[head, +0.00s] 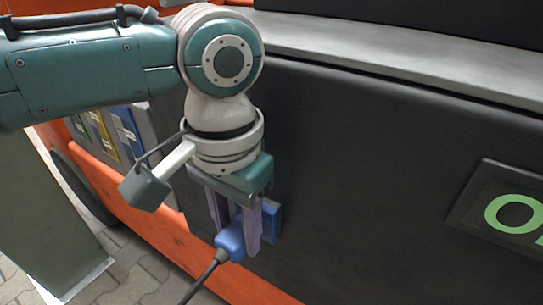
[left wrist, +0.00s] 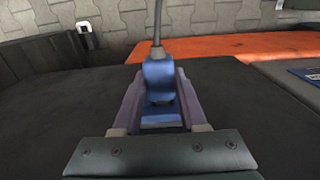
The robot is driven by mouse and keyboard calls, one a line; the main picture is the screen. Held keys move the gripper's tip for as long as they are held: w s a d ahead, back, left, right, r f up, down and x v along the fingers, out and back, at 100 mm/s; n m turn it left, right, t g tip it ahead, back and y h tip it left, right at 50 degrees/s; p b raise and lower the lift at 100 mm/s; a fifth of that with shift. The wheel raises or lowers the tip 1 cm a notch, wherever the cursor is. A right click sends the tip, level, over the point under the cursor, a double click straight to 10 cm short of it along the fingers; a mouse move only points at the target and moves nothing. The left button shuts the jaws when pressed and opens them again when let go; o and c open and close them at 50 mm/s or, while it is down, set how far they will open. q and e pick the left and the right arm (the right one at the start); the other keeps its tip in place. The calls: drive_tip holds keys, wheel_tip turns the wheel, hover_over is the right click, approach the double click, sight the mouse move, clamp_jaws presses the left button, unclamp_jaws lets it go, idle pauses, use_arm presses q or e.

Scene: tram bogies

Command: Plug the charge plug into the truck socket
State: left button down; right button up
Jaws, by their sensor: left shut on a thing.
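The blue charge plug (head: 231,239) has a dark cable (head: 205,275) running down from it. It also shows in the left wrist view (left wrist: 158,76), with its cable going up the picture. My left gripper (head: 240,236) is shut on the plug, one finger on each side. The blue truck socket (head: 273,220) is on the truck's dark side panel, right behind the gripper and partly hidden by a finger. In the left wrist view a blue face (left wrist: 161,118) shows between the fingers. I cannot tell whether plug and socket touch. My right gripper is not in view.
The dark truck side (head: 370,190) fills the middle and right, with a green-lettered sign (head: 513,212). An orange body edge (head: 165,225) runs below it. Several coloured plates (head: 115,130) are at the left. A grey-green post (head: 45,220) stands on paving at left.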

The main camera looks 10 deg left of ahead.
sight(239, 228)
use_arm(q)
drive_tip(key=shift+w, duration=0.2)
drive_tip(key=shift+c, duration=1.8)
unclamp_jaws()
wheel_tip(239, 228, up, 10)
drive_tip(key=p, duration=0.3)
drive_tip(key=shift+p, duration=0.4)
drive_tip(key=shift+d, duration=0.1)
